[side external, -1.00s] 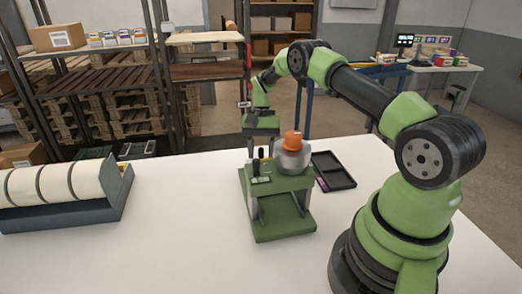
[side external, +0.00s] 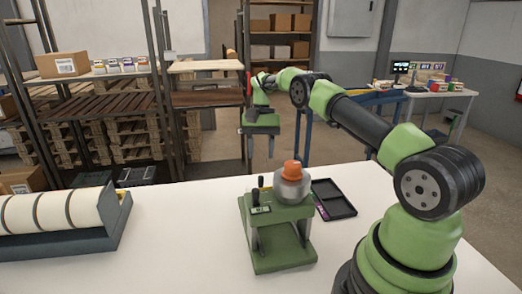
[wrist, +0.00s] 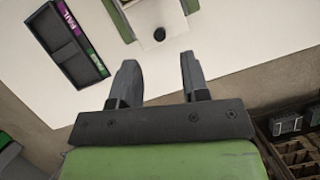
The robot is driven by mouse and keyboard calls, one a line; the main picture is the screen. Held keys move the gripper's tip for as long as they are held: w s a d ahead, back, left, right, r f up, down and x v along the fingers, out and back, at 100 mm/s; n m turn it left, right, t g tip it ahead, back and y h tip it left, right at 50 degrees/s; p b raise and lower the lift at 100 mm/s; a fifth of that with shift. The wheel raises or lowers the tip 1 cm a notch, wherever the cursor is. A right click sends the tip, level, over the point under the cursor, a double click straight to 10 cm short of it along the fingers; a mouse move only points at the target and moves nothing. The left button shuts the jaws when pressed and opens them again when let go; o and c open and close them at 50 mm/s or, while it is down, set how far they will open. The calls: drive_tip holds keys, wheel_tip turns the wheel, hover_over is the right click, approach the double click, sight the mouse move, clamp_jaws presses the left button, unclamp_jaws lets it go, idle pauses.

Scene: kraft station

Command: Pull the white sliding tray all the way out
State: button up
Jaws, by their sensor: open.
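The green stand (side external: 277,232) is on the white table, with an orange-capped clear container (side external: 291,182) on top. In the wrist view, part of the green stand (wrist: 115,14) shows at the top edge. A white panel that looks like the sliding tray (wrist: 146,17) shows there, with a dark round knob (wrist: 159,34) at its near edge. How far out the tray is, I cannot tell. My gripper (side external: 260,150) is raised beyond the stand in the side view. Its fingers (wrist: 159,65) are apart and empty, pointing toward the knob without visible contact.
A black two-compartment tray (side external: 334,199) with purple and green labels lies beside the stand. A grey rack of white rolls (side external: 60,215) is at the left. Shelves (side external: 110,85) stand behind the table. Table is clear between rack and stand.

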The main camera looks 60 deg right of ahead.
sight(261, 176)
drive_tip(key=n+h, duration=0.1)
drive_tip(key=n, duration=0.1)
drive_tip(key=s+a+r+n+t+h, duration=0.1)
drive_tip(key=n, duration=0.1)
drive_tip(key=a+r+n+t+h, duration=0.1)
drive_tip(key=shift+s+a+r+n+h, duration=0.1)
drive_tip(key=shift+s+a+n+h, duration=0.1)
drive_tip(key=shift+s+n+h, duration=0.15)
wheel_tip(261, 176, down, 10)
drive_tip(key=shift+r, duration=0.1)
idle(0.3)
clamp_jaws()
